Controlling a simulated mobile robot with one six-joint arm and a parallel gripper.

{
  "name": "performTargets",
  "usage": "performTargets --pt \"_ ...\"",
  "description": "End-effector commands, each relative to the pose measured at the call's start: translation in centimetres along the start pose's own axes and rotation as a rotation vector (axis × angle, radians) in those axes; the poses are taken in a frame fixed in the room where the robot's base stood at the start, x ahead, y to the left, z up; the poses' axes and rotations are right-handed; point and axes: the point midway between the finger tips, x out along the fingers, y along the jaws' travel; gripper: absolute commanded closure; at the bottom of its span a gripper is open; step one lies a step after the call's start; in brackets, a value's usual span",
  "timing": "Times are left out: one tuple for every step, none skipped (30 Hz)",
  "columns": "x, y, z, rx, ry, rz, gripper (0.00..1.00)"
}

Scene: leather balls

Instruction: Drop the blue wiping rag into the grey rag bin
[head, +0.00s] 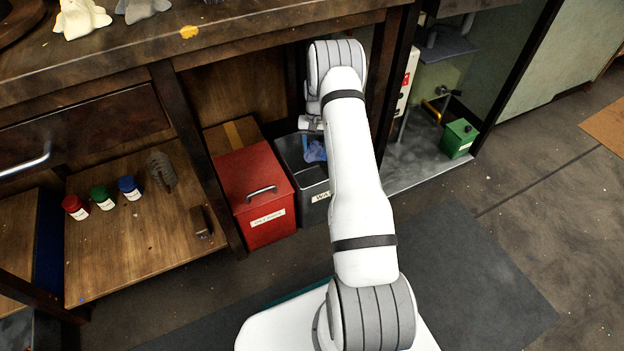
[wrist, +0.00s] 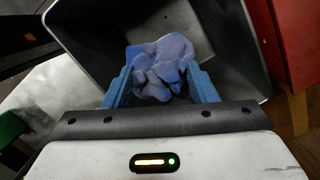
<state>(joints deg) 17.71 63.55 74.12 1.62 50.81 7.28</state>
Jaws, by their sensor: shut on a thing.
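The blue wiping rag (wrist: 160,62) is a crumpled bundle between the blue fingers of my gripper (wrist: 162,88) in the wrist view. My gripper is shut on it. The grey rag bin (wrist: 85,30) lies behind and around the rag in that view, its open inside showing. In the head view the grey bin (head: 318,190) stands on the floor under the bench, with a label on its front partly hidden by my arm. The rag (head: 315,152) shows as a small blue patch over the bin's opening. My arm hides most of the gripper there.
A red lidded box (head: 255,185) stands close beside the bin on its left. A bench top (head: 230,35) overhangs both. A shelf with red, green and blue jars (head: 103,197) is further left. A small green box (head: 459,138) sits at the right.

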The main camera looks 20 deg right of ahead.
Motion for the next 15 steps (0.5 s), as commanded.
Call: performTargets --pt "-0.04 0.02 0.00 0.000 0.000 0.000 0.69" --pt "-0.04 0.02 0.00 0.000 0.000 0.000 0.47" --pt "-0.04 0.03 0.00 0.000 0.000 0.000 0.44" --pt "-0.04 0.03 0.00 0.001 0.000 0.000 0.42" --pt "-0.04 0.04 0.00 0.001 0.000 0.000 0.39" --pt "-0.04 0.04 0.00 0.001 0.000 0.000 0.36" --pt "-0.03 0.05 0.00 0.001 0.000 0.000 0.33" --pt "-0.03 0.05 0.00 0.001 0.000 0.000 0.31" --pt "-0.03 0.06 0.00 0.001 0.000 0.000 0.28" --pt "-0.03 0.06 0.00 0.001 0.000 0.000 0.25" --pt "-0.03 0.06 0.00 0.001 0.000 0.000 0.23" --pt "-0.03 0.07 0.00 0.001 0.000 0.000 0.23" --pt "-0.03 0.07 0.00 0.001 0.000 0.000 0.23" --pt "-0.03 0.08 0.00 0.001 0.000 0.000 0.23" --pt "-0.02 0.08 0.00 0.001 0.000 0.000 0.23"
